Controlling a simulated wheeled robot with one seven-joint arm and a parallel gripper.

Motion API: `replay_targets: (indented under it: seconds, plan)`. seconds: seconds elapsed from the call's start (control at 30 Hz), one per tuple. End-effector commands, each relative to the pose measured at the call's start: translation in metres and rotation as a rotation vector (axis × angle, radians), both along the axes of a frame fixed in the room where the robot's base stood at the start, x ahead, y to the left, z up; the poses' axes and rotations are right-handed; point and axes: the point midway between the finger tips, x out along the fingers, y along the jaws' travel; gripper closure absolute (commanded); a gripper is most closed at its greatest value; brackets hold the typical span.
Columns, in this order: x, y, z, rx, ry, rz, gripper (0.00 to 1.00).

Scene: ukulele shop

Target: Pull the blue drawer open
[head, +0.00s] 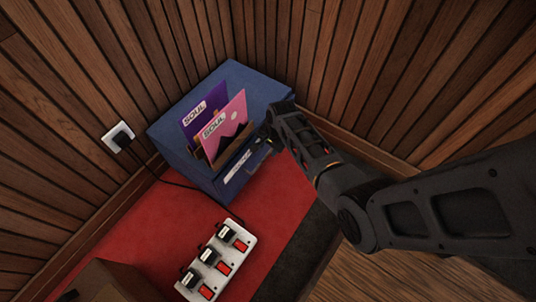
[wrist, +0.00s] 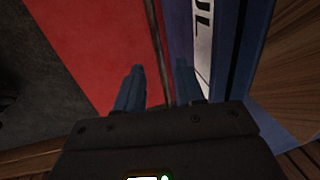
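The blue drawer (head: 238,172), with a white label on its front, is in the low blue cabinet (head: 163,130) in the corner. It looks shut. In the wrist view, the blue front (wrist: 184,28) and part of the label are at the right. My gripper (wrist: 159,66) is at the drawer front, near its right end in the head view (head: 265,142). Its two blue fingers are apart. A thin dark bar, seemingly the drawer's handle (wrist: 156,35), runs between them. I see no clear contact. The arm partly hides the gripper in the head view.
Purple (head: 192,115) and pink (head: 224,125) record sleeves stand in a holder on the cabinet. A power strip (head: 216,262) with plugs lies on the red rug (head: 150,225), cabled to a wall socket (head: 118,137). Slatted walls close in behind. A brown box (head: 105,283) sits at lower left.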

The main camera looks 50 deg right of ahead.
Motion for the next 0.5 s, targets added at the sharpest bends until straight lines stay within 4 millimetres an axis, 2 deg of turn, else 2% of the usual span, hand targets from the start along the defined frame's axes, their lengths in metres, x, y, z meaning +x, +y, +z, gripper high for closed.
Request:
replay_targets:
  seconds: [0.03, 0.2, 0.5]
  plan:
    - [0.001, 0.0, -0.014, 0.001, 0.001, -0.001, 0.62]
    - [0.006, 0.0, -0.033, 0.0, 0.0, 0.0, 0.62]
    - [0.007, 0.0, -0.042, -0.002, -0.001, 0.001, 0.62]
